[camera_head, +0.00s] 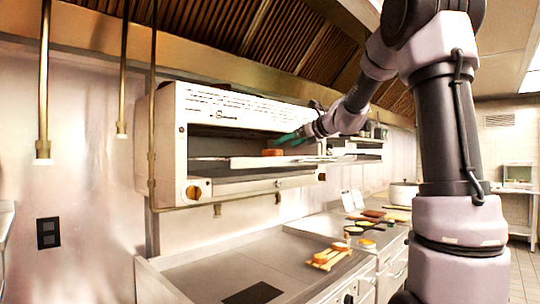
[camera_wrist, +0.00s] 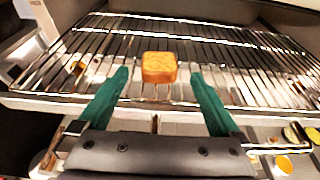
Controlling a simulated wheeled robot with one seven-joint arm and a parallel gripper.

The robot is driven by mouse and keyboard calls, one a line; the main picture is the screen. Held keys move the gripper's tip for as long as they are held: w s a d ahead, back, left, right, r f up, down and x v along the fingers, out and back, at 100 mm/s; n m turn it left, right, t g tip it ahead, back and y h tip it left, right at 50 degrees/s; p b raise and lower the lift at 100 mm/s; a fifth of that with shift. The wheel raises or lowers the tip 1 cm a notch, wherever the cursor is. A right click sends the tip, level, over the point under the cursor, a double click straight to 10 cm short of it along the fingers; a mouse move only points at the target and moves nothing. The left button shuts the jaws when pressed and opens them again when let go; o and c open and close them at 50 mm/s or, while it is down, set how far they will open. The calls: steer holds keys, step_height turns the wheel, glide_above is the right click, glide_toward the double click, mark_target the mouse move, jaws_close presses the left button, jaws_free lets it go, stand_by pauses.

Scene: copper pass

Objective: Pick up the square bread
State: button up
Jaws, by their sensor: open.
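The square bread (camera_wrist: 158,67) is a golden-brown toast-like block. It lies on a wire rack (camera_wrist: 222,73) in the wrist view. In the head view the bread (camera_head: 272,152) sits at the opening of a white wall-mounted grill unit (camera_head: 225,117). My gripper (camera_wrist: 158,82) has two green fingers, spread apart and empty. The fingertips are just short of the bread, which lies between and slightly beyond them. In the head view my gripper (camera_head: 286,139) reaches into the unit from the right, close to the bread.
The grill unit has a top housing above the rack and a front edge (camera_wrist: 160,112) below my fingers. Below, a counter holds a wooden board with food (camera_head: 329,256), several small bowls (camera_head: 362,229) and a pot (camera_head: 402,193). The flat griddle (camera_head: 215,270) is mostly clear.

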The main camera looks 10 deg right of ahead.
mark_target(273, 153)
steer(key=shift+f+x, duration=0.2)
steer(key=shift+x, duration=1.55)
steer(key=shift+f+x, duration=0.2)
steer(key=shift+x, duration=1.6)
steer(key=shift+s+d, duration=0.1)
steer(key=c, duration=1.2)
